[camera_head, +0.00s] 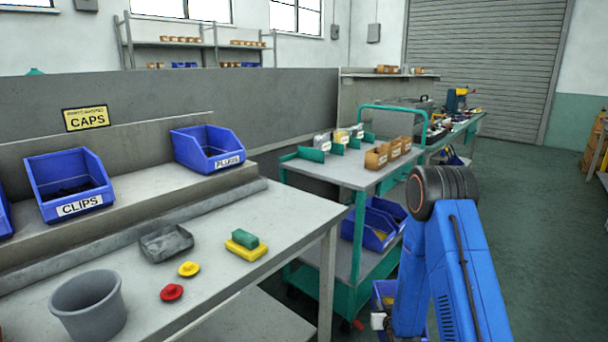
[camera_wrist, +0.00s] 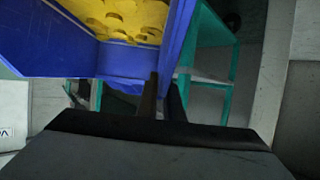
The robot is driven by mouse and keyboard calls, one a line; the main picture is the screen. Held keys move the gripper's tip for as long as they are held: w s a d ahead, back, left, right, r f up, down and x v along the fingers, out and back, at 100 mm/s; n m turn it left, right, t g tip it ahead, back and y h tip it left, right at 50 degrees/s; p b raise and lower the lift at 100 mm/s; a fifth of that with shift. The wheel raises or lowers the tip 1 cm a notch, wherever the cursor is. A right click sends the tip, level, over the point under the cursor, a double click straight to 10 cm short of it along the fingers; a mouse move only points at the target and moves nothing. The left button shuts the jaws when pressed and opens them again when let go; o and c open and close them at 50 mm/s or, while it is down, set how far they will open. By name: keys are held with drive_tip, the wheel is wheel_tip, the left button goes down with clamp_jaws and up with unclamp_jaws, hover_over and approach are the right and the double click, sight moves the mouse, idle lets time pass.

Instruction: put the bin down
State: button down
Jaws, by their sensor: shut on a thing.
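The blue bin (camera_wrist: 130,62) fills the upper left of the wrist view and holds several yellow round pieces (camera_wrist: 125,18). My gripper (camera_wrist: 163,95) is shut on the bin's wall, with its two dark fingers close together at the bin's lower right edge. The bin appears off the floor, with teal frame bars behind it. In the head view a blue bin edge (camera_head: 384,287) shows low beside my arm, mostly hidden by it. I cannot tell for sure that it is the held bin. My gripper's fingertips are hidden in the head view.
A grey bench (camera_head: 235,275) at left bears blue bins marked CLIPS (camera_head: 78,209) and PLUGS (camera_head: 222,162), a grey bucket (camera_head: 89,306) and small parts. The CAPS sign (camera_head: 86,118) has bare shelf below it, between those bins. A teal cart (camera_head: 350,177) stands behind my arm.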

sight(382, 332)
drive_tip(key=s+f, duration=0.4)
drive_tip(key=f, duration=0.1)
drive_tip(key=s+f, duration=0.2)
drive_tip(key=shift+s+f, duration=0.1)
drive_tip(key=shift+f, duration=0.2)
idle(0.3)
